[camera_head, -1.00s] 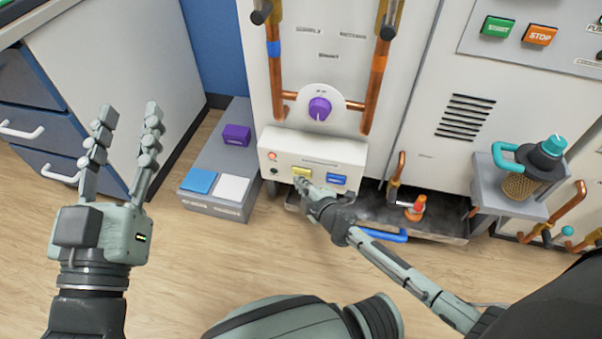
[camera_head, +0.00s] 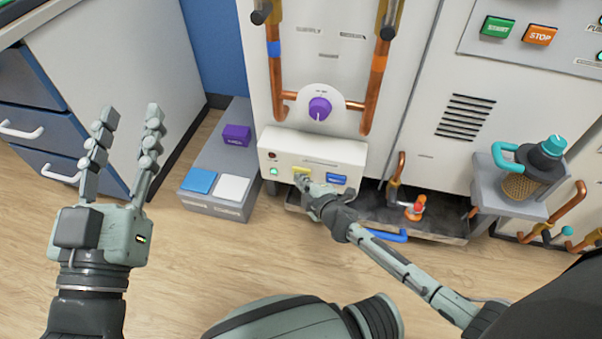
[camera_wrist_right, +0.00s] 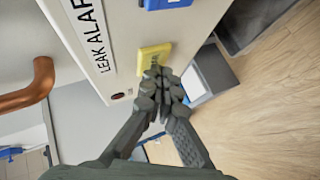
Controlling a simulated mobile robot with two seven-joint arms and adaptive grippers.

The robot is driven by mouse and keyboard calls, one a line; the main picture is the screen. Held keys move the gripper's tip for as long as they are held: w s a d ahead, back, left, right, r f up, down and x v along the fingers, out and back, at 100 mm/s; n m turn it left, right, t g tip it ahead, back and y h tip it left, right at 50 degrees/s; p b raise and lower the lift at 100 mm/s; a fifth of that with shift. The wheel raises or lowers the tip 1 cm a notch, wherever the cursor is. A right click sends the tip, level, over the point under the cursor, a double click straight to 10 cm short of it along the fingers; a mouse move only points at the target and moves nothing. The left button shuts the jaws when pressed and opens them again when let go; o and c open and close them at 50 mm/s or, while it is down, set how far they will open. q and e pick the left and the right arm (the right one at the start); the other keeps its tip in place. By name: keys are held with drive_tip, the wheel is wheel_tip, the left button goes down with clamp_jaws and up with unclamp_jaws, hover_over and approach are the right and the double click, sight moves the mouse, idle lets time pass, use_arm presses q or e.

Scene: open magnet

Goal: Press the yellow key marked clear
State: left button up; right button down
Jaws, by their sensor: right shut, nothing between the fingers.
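The yellow key (camera_head: 302,170) sits on the white control box (camera_head: 330,157) low on the machine front. It also shows in the right wrist view (camera_wrist_right: 154,58), with small lettering too blurred to read. My right gripper (camera_head: 303,183) is shut and empty. Its fingertips (camera_wrist_right: 160,75) are at the yellow key's edge in the wrist view; they appear to touch it. A green lamp (camera_head: 274,171) on the box is lit, and the lamp above it (camera_head: 272,155) is dark. My left gripper (camera_head: 128,115) is open and empty, raised at the left.
A blue key (camera_head: 337,180) is just right of the yellow one. A purple knob (camera_head: 319,108) sits above, between copper pipes (camera_head: 276,75). A grey step (camera_head: 215,209) with blue, white and purple blocks stands left. An orange-white cone (camera_head: 415,209) is at right.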

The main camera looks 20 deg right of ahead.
drive_tip(key=shift+w+d, duration=0.1)
idle(0.3)
drive_tip(key=shift+s+a, duration=0.45)
drive_tip(key=shift+s, duration=0.3)
